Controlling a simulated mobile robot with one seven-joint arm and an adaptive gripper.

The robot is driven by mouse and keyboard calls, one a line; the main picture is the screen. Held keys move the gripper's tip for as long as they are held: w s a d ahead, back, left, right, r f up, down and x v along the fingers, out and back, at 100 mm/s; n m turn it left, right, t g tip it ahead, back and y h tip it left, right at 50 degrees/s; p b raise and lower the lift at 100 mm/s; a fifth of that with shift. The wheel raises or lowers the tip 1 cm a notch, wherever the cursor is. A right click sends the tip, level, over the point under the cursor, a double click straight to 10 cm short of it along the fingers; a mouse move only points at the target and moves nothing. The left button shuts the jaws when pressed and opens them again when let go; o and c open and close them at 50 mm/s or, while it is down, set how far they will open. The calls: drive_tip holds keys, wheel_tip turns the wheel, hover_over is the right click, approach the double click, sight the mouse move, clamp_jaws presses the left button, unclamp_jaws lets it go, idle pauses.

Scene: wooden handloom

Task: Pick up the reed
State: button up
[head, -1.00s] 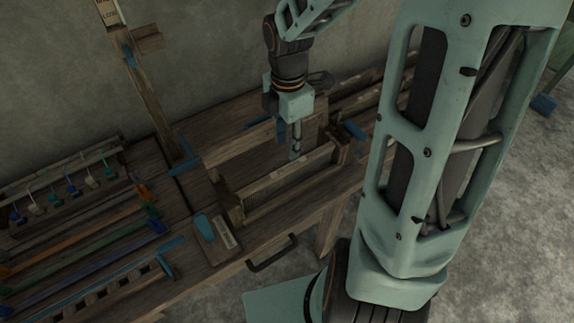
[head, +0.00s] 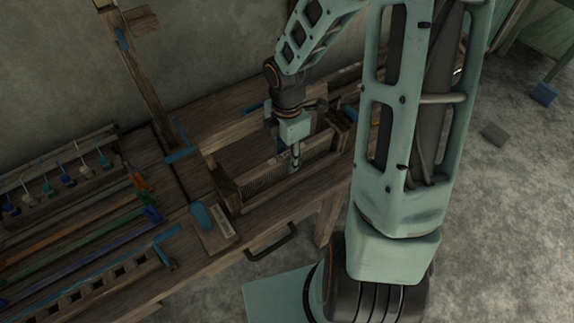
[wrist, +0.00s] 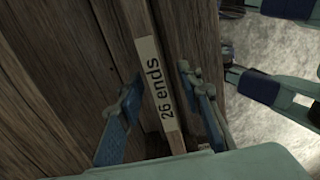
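The reed (head: 262,180) appears as a long, comb-like wooden frame lying between wooden end posts on the bench. My gripper (head: 294,163) points down at the reed's right half in the head view. In the wrist view my gripper (wrist: 158,82) is open, with one blue finger on each side of the labelled bar. Gaps show between the fingers and the bar. The reed's lower part is hidden.
A wooden block with a blue top and pale label (head: 212,228) lies left of the reed. A rack of colored hooks (head: 62,180) and several colored rods stand further left. A tall wooden post (head: 150,95) rises behind. A dark handle (head: 272,243) sticks out in front.

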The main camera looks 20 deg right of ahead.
drive_tip(key=shift+c, duration=0.2)
clamp_jaws()
drive_tip(key=shift+r, duration=0.15)
wheel_tip(320, 180, up, 18)
drive_tip(key=p, duration=0.3)
idle(0.4)
